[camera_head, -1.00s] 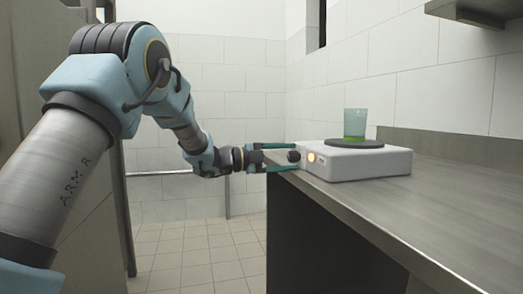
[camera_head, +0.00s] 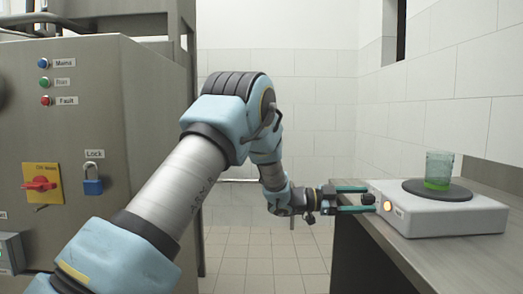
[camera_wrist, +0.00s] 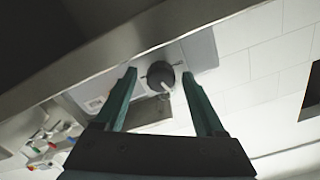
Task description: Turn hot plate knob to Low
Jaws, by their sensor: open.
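The white hot plate (camera_head: 450,217) sits on the counter at the right of the head view. Its dark round knob (camera_head: 368,198) is on the front face, beside a lit orange lamp (camera_head: 387,206). In the wrist view the knob (camera_wrist: 160,76) is near the middle, with a pale pointer mark toward its lower right. My gripper (camera_head: 370,199) is open, its two green fingers level with the knob. In the wrist view its fingertips (camera_wrist: 158,73) appear on either side of the knob, with gaps showing. I cannot read the dial markings.
A translucent green cup (camera_head: 439,170) stands on the hot plate's dark round plate. The metal counter (camera_head: 395,253) has its edge just below my gripper. A grey control cabinet (camera_head: 90,140) with buttons, a red switch and a blue padlock stands at the left.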

